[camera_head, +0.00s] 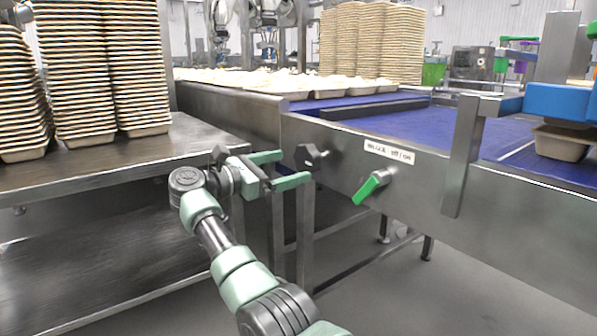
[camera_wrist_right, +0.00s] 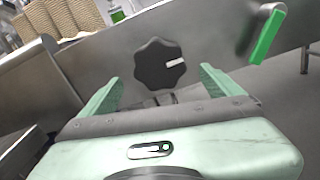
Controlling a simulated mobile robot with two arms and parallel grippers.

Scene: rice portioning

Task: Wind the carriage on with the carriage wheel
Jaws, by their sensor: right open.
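The carriage wheel, a black lobed knob (camera_head: 308,157) with a white mark on its face, sits on the side panel of the steel conveyor. It also shows in the right wrist view (camera_wrist_right: 158,64), facing the camera. My right gripper (camera_head: 292,168) is open, its two green fingers pointing at the knob. In the right wrist view my right gripper (camera_wrist_right: 160,80) has one finger on each side of the knob, with a gap on both sides. It does not grip the knob. My left gripper is not in view.
A green lever (camera_head: 371,187) sits right of the knob, below a white label (camera_head: 389,151). A steel table (camera_head: 190,140) with tall tray stacks (camera_head: 138,70) stands at left. Filled trays stand on the blue belt (camera_head: 405,125). A blue part (camera_head: 560,101) is at far right.

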